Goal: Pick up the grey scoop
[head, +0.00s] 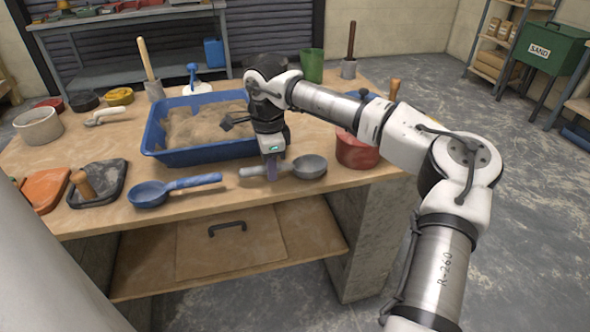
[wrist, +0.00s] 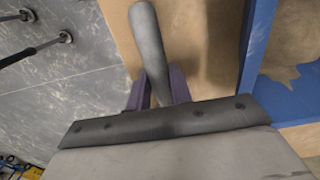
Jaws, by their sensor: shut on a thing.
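The grey scoop (head: 310,166) is at the front edge of the table, its round bowl to the right and its handle pointing left. My gripper (head: 271,172) is over the handle, with its purple fingers around it. In the wrist view the grey handle (wrist: 150,50) runs down between the purple fingers (wrist: 157,90), which are shut on it. The bowl is not visible in the wrist view. I cannot tell whether the scoop touches the table or is slightly above it.
A blue scoop (head: 150,193) lies to the left. A blue tub (head: 200,155) of sand stands behind my gripper. A red bucket (head: 357,153) stands just right of the grey bowl. A black float (head: 100,182) and an orange one (head: 45,186) lie farther left.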

